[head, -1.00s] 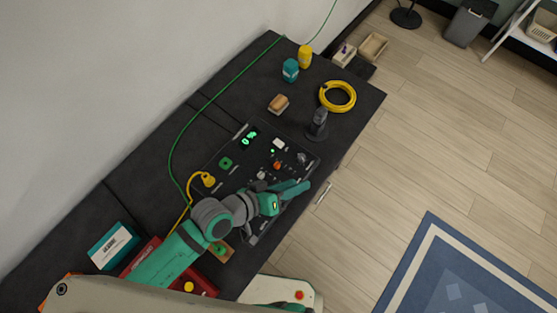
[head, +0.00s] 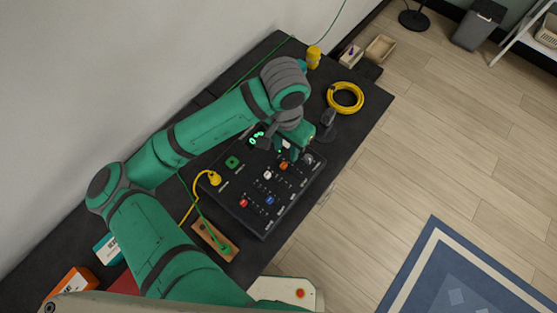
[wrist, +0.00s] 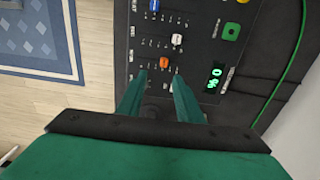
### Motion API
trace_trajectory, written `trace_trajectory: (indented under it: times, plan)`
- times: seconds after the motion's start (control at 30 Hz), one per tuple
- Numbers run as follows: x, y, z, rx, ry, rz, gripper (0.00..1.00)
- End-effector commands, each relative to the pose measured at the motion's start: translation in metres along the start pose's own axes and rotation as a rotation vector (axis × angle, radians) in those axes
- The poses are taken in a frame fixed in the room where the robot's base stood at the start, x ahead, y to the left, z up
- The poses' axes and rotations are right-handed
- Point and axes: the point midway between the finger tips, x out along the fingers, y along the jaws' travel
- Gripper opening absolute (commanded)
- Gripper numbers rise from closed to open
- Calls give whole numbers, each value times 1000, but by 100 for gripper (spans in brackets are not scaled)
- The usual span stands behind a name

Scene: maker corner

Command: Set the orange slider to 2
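The black control panel (head: 262,222) lies on the dark bench. The orange slider (head: 284,166) shows near its far end, and it also shows in the wrist view (wrist: 163,63). Small scale marks run beside it, too small to read. My gripper (head: 297,158) hangs over that end of the panel. In the wrist view its two green fingers (wrist: 159,77) are spread and empty. The orange slider appears just beyond the fingertips, between their lines. I cannot tell their height above it.
A dark upright tool (head: 328,122) and a yellow cable coil (head: 345,97) stand past the panel.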

Motion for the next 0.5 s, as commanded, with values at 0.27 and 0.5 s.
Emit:
trace_trajectory:
  times: [0.27, 0.5]
  plan:
    - [7, -3, -1, 6, -24, -29, 33]
    - [48, -4, 1, 5, -24, -27, 33]
